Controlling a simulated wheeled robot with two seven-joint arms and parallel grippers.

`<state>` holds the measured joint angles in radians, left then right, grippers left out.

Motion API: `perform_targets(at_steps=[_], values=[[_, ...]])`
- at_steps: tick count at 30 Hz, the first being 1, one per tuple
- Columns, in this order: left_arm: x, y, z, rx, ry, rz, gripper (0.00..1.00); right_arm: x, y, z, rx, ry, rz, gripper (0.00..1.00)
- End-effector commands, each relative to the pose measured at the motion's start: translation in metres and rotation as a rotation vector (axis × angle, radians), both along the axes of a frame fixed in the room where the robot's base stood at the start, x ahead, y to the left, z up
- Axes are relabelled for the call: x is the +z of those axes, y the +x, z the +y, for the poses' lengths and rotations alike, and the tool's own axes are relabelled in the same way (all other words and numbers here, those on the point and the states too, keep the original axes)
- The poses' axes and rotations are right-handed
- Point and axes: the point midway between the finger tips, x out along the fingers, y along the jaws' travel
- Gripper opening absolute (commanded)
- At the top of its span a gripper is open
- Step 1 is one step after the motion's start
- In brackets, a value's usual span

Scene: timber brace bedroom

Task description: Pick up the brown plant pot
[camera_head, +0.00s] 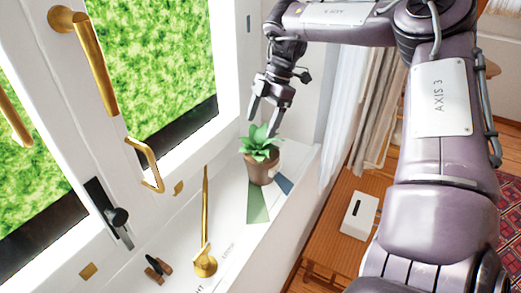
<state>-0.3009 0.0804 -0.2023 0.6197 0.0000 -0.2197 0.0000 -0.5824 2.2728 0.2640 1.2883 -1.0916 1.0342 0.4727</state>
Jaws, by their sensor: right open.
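The brown plant pot (262,169) stands upright on the white window sill, with a green leafy plant (260,143) growing from it. My right gripper (263,116) is directly above the plant, pointing down, with its two fingers apart. The fingertips are close to the top leaves; I cannot tell whether they touch them. The pot's brown wall is below the fingers. My left gripper is not in view.
A brass stay (205,225) and a small dark brown object (158,268) are on the sill (230,200) nearer to me. The window frame with brass handles (97,75) rises at left. A white box (359,215) sits on a wooden surface below, right of the sill.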

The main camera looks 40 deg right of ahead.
Motion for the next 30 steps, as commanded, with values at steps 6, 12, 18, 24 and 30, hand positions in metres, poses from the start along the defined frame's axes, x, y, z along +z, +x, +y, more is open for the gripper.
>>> perform_targets(at_steps=[6, 12, 18, 24, 30], values=[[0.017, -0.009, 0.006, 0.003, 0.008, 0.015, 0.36, -0.026, 0.001, 0.011, 0.000, 0.004, 0.003, 0.76], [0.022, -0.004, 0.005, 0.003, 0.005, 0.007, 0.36, -0.047, 0.004, 0.019, 0.000, 0.001, 0.000, 0.76], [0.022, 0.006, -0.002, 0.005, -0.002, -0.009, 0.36, -0.050, 0.005, 0.020, 0.000, 0.000, -0.002, 0.76], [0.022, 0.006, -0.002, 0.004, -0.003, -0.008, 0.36, -0.049, 0.005, 0.020, 0.000, 0.000, -0.002, 0.55], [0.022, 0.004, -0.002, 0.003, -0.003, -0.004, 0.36, -0.049, 0.005, 0.019, 0.000, 0.000, -0.002, 0.29]])
